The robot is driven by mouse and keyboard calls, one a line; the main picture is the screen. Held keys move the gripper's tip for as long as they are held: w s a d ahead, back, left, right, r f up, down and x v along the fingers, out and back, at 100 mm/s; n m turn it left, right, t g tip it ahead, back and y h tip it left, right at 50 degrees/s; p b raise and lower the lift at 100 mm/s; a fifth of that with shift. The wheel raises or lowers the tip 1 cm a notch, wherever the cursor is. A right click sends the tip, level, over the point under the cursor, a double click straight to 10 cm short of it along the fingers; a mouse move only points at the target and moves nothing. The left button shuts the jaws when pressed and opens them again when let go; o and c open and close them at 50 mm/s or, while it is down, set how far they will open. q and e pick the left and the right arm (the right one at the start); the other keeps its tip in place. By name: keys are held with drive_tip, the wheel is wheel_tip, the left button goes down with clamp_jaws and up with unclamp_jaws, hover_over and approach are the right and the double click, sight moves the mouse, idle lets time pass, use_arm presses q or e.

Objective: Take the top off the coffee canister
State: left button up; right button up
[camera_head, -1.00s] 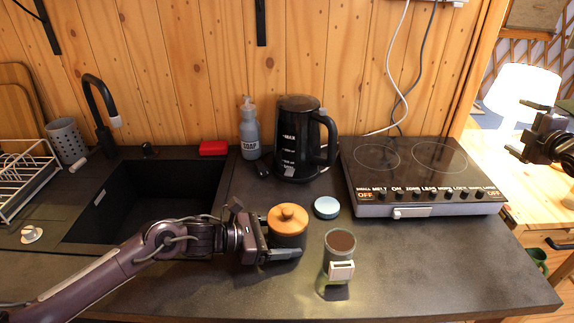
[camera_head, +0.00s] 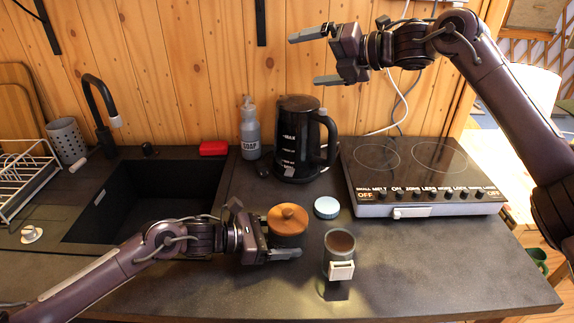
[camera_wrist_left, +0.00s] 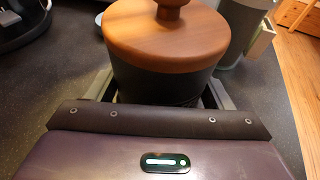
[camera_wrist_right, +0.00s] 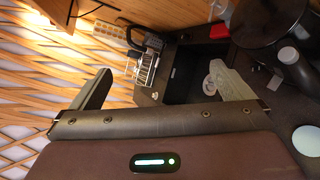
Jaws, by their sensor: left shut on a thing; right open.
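The coffee canister is a dark round pot (camera_wrist_left: 160,85) with a wooden top that has a round knob. Its top (camera_head: 288,219) sits on it in the head view and also shows large in the left wrist view (camera_wrist_left: 165,40). My left gripper (camera_head: 284,250) is shut around the canister's dark body, below the top, with the canister upright on the counter. My right gripper (camera_head: 322,57) is open and empty, high above the counter in front of the wooden wall, well above and behind the canister.
A glass jar (camera_head: 338,255) with brown contents and a white label stands right of the canister. A light blue round lid (camera_head: 327,207) lies behind it. A black kettle (camera_head: 297,140), a soap bottle (camera_head: 250,128) and a cooktop (camera_head: 420,175) are farther back. The sink (camera_head: 150,200) is left.

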drive_tip(key=s+a+f+n+g+h, duration=0.5)
drive_tip(key=s+a+f+n+g, duration=0.15)
drive_tip(key=s+a+f, duration=0.65)
drive_tip(key=h, duration=0.8)
hover_over(287, 210)
wheel_tip(287, 210, down, 2)
drive_tip(key=f, duration=0.1)
drive_tip(key=shift+g, duration=0.35)
wheel_tip(287, 210, down, 11)
drive_tip(key=shift+f, duration=0.2)
drive_tip(key=shift+c, duration=0.3)
drive_tip(key=c, duration=0.9)
